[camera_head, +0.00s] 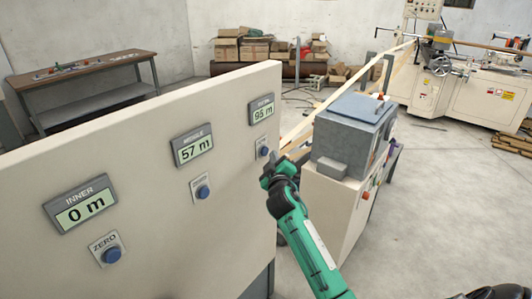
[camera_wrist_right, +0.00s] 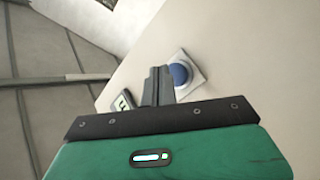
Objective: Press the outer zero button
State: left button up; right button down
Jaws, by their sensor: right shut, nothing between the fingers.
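The light panel (camera_head: 150,150) carries a row of displays, each with a blue button below it. The far-right outer display (camera_head: 262,109) reads 95 m, and its blue outer zero button (camera_head: 264,152) sits below it. My right gripper (camera_head: 268,172) is shut and empty, just below and close to that button. In the right wrist view the closed fingers (camera_wrist_right: 158,72) point at the panel, with a blue button (camera_wrist_right: 180,74) on its square plate just to their right. I cannot tell whether they touch. My left gripper is not in view.
The middle display (camera_head: 193,146) reads 57 m and the inner display (camera_head: 80,205) reads 0 m. A grey-topped machine box (camera_head: 352,125) stands right of the panel, close to my right arm. A workbench (camera_head: 85,72) and cardboard boxes (camera_head: 255,47) are behind.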

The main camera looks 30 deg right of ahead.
dwell(0.8)
jog(key=shift+w+a, duration=0.15)
jog(key=shift+w, duration=0.25)
jog(key=shift+w+a+b, duration=0.15)
jog(key=shift+w+b, duration=0.2)
dwell(0.5)
dwell(0.4)
jog(key=shift+s+d+p, duration=0.3)
jog(key=shift+s, duration=0.5)
jog(key=s, duration=0.1)
jog(key=s+d+p, duration=0.1)
jog(key=s, duration=0.1)
jog(key=s+d, duration=0.1)
jog(key=shift+s+p, duration=0.3)
jog(key=shift+p, duration=0.1)
